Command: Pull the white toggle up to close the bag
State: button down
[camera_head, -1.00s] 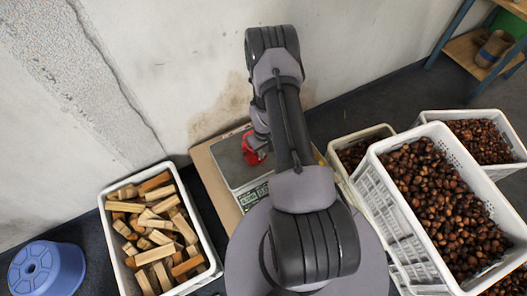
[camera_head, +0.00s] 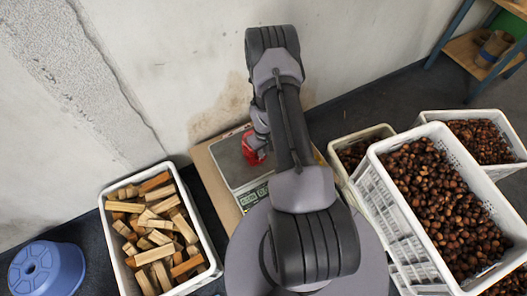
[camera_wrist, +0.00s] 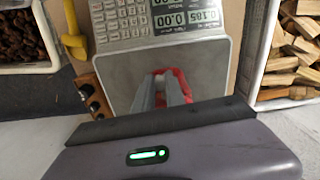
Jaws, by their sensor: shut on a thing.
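A red bag (camera_head: 254,149) sits on the grey pan of a digital scale (camera_head: 232,166), mostly hidden behind my arm in the head view. In the wrist view the red bag (camera_wrist: 181,82) shows behind and between my fingers over the scale pan (camera_wrist: 204,62). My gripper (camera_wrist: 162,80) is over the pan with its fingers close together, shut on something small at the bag. The white toggle cannot be made out; the fingers cover that spot. The scale display (camera_wrist: 187,18) is lit and reads about 0.185.
A white crate of wood blocks (camera_head: 211,243) stands left of the scale. White crates of chestnuts (camera_head: 375,166) stand to the right. A blue stool (camera_head: 48,268) is at the lower left. A wall is close behind the scale.

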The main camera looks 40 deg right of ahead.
notch_tip(320, 180, up, 5)
jog(key=p, duration=0.3)
jog(key=shift+r, duration=0.1)
jog(key=c, duration=1.3)
grip_release()
notch_tip(320, 180, up, 17)
jog(key=p, duration=0.6)
jog(key=shift+r, duration=0.1)
